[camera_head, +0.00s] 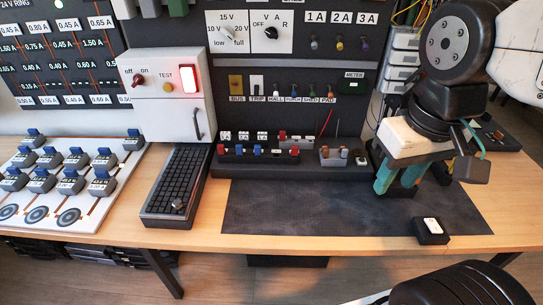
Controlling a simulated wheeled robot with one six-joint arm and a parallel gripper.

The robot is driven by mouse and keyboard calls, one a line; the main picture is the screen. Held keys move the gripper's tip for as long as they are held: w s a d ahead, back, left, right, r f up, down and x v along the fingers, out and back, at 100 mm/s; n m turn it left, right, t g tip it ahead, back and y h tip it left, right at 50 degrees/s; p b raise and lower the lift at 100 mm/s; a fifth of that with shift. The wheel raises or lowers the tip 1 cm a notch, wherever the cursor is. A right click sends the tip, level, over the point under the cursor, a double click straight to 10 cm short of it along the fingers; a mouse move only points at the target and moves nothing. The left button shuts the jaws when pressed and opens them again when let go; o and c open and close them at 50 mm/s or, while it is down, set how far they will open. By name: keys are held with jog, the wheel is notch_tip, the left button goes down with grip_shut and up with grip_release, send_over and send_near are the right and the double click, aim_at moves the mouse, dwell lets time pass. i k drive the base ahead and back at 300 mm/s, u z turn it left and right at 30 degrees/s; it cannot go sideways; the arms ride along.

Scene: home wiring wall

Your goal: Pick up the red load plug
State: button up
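Small red plugs show in the black plug rack (255,158) at the back of the bench: one red plug (221,149) at its left end, one red plug (282,136) standing higher, and one red plug (295,151) at its right end. Which of them is the load plug I cannot tell. Blue and grey plugs stand between them. My gripper (397,185) hangs over the right part of the dark mat, right of the rack and apart from it. Its two teal fingers point down and look spread, with nothing seen between them.
A small holder (333,157) with grey and reddish pieces stands right of the rack. A black block with a white top (431,230) lies at the mat's front right. A black keyboard-like tray (172,190) lies left. The dark mat (300,207) is mostly clear.

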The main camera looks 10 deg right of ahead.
aim_at(294, 148)
jog(key=k, duration=1.25)
jog(key=u, duration=0.8)
jog(key=i, duration=1.45)
jog(key=z, duration=0.7)
jog(key=i, duration=0.35)
jog(key=z, duration=0.2)
